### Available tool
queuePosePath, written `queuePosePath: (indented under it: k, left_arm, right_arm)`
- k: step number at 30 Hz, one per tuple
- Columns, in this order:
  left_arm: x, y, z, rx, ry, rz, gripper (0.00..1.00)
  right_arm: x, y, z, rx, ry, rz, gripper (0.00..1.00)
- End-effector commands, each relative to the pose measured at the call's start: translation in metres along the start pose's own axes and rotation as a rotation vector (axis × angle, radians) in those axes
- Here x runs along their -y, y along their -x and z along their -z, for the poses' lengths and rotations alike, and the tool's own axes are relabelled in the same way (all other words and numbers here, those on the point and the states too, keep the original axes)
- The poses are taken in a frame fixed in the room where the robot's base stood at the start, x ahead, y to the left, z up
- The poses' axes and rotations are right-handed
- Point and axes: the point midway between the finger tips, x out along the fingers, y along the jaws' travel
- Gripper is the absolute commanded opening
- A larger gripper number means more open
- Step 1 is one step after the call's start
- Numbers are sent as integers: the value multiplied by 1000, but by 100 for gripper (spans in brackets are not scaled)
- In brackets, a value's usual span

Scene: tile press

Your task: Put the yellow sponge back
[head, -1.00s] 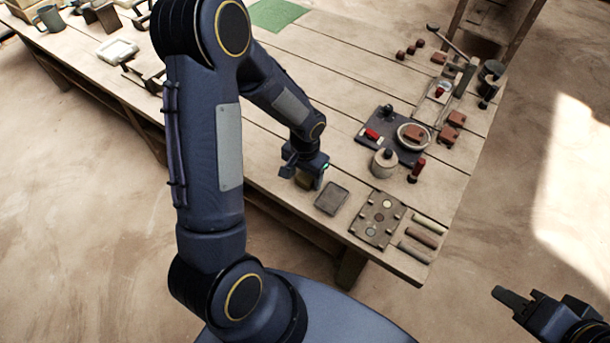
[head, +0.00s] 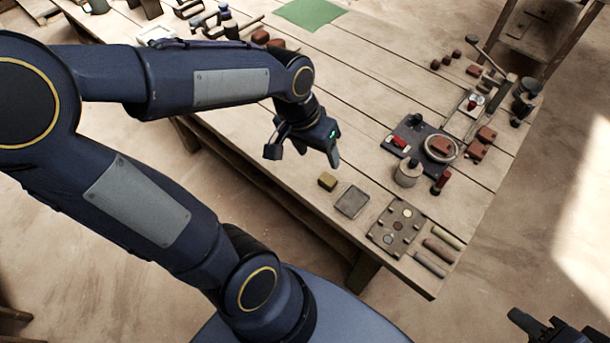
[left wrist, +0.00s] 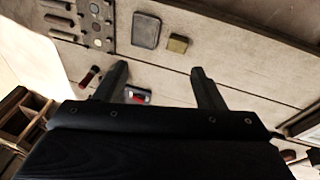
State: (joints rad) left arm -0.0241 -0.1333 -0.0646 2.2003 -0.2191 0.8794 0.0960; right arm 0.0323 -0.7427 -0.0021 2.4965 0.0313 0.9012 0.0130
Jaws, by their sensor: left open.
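The yellow sponge (head: 327,181) is a small olive-yellow block lying on the wooden table (head: 290,185) near its front edge. It sits just left of a flat grey rectangular tray (head: 352,202), apart from it. In the left wrist view the sponge (left wrist: 179,44) shows beside the tray (left wrist: 146,30). My left gripper (head: 303,156) is open and empty, raised above the table and behind the sponge, not touching it. Its two fingers (left wrist: 160,82) show apart in the left wrist view. My right gripper (head: 522,322) is at the bottom right corner, away from the table; its jaws are unclear.
Right of the tray is a plate with round samples (head: 398,228), with several rods or rollers (head: 438,250) beside it. Behind are a dark board (head: 410,135), a lidded jar (head: 407,173) and a lever press (head: 490,100). A green mat (head: 310,13) lies at the back.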

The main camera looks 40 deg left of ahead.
Motion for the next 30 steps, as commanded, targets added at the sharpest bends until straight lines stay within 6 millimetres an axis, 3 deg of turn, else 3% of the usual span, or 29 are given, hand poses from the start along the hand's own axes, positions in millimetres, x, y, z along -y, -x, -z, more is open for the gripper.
queuePosePath:
  k: [3, 10, 15, 30]
  left_arm:
    - [-12, 29, -36, -112, 44, -75, 63]
    - [-32, 46, -80, -250, 81, -165, 63]
    - [-37, 48, -89, -282, 89, -185, 63]
    - [-37, 48, -89, -282, 89, -185, 63]
  right_arm:
    - [0, 0, 0, 0, 0, 0, 36]
    - [0, 0, 0, 0, 0, 0, 36]
    - [0, 0, 0, 0, 0, 0, 36]
    - [0, 0, 0, 0, 0, 0, 36]
